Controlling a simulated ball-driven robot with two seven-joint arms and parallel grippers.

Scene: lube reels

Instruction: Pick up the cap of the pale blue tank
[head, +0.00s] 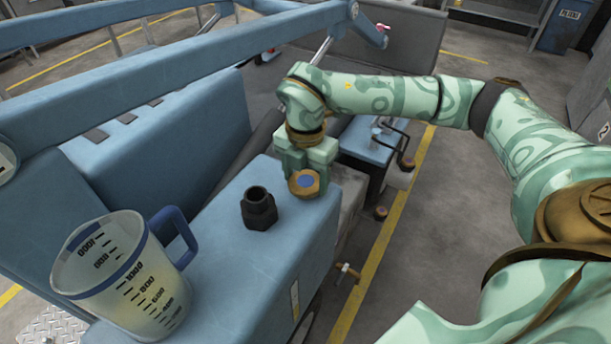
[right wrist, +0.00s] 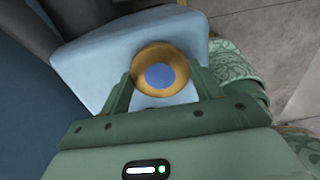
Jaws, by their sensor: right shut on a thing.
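The cap (head: 305,187) is a brass-coloured ring with a blue disc in its middle. My right gripper (head: 307,170) is shut on it, over the far right end of the blue tank (head: 235,272). In the right wrist view the cap (right wrist: 160,72) sits between the two fingers of my right gripper (right wrist: 163,85), above a pale blue surface (right wrist: 90,60). I cannot tell whether the cap touches the tank top. A black open filler neck (head: 259,209) stands on the tank, left of the cap. My left gripper is not in view.
A clear measuring jug (head: 128,275) with a blue handle stands at the tank's near left. Blue frame beams (head: 170,80) cross the upper left. A brass-ended tap (head: 346,272) sticks out on the tank's right side. Open floor (head: 440,230) lies right of the yellow line.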

